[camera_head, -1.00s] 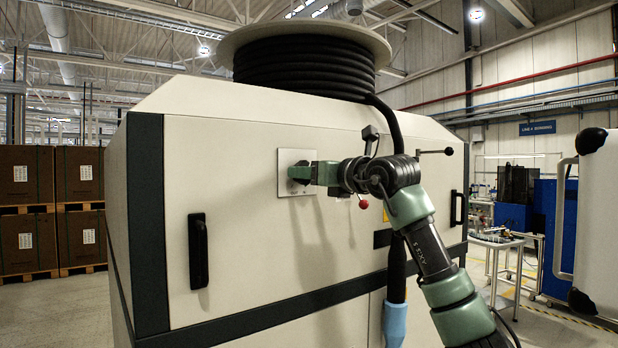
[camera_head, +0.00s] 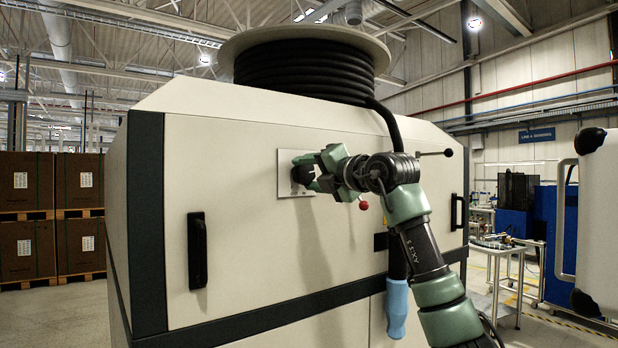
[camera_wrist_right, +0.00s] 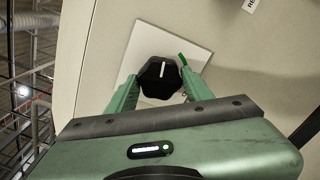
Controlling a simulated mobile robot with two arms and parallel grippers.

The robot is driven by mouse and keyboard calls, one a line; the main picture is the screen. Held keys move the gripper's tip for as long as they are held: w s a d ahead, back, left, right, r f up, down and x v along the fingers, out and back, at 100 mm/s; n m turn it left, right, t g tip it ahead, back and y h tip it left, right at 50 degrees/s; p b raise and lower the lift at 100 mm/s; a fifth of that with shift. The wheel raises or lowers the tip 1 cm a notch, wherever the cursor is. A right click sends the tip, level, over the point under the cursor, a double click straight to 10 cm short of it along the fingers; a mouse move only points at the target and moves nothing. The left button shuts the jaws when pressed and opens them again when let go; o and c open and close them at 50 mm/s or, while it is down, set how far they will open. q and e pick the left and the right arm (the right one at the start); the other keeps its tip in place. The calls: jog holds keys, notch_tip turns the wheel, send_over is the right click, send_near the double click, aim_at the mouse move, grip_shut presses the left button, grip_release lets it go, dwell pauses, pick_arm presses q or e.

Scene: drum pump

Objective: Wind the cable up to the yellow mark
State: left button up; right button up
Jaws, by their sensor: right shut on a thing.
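Black cable (camera_head: 305,70) is wound in several turns on a pale drum (camera_head: 306,32) on top of the cabinet. Its free run (camera_head: 391,125) drops at the right, passes behind my right arm and ends below in a light blue sleeve (camera_head: 397,308). I cannot make out a yellow mark on the cable. My right gripper (camera_head: 311,175) is shut on a black knob (camera_wrist_right: 160,76) on a pale square plate (camera_head: 296,162). In the right wrist view the knob's white line points nearly straight up, and a small green mark lies at its upper right. My left gripper is not in view.
The cream cabinet (camera_head: 230,240) fills the middle, with a black handle (camera_head: 197,250) at its left. A black lever (camera_head: 435,153) and a red ball (camera_head: 363,205) stick out near my right arm. Stacked brown boxes (camera_head: 27,184) stand far left.

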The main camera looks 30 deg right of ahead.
jog(key=m, duration=0.4)
jog(key=shift+w+a+f+b, duration=0.1)
jog(key=shift+a+f+b, duration=0.05)
jog(key=shift+f+b, duration=0.2)
jog(key=m, duration=0.4)
jog(key=shift+r+m+b, duration=0.15)
jog(key=shift+m+b, duration=0.15)
jog(key=o, duration=1.4)
jog(key=shift+r, duration=0.1)
jog(key=shift+r, duration=0.1)
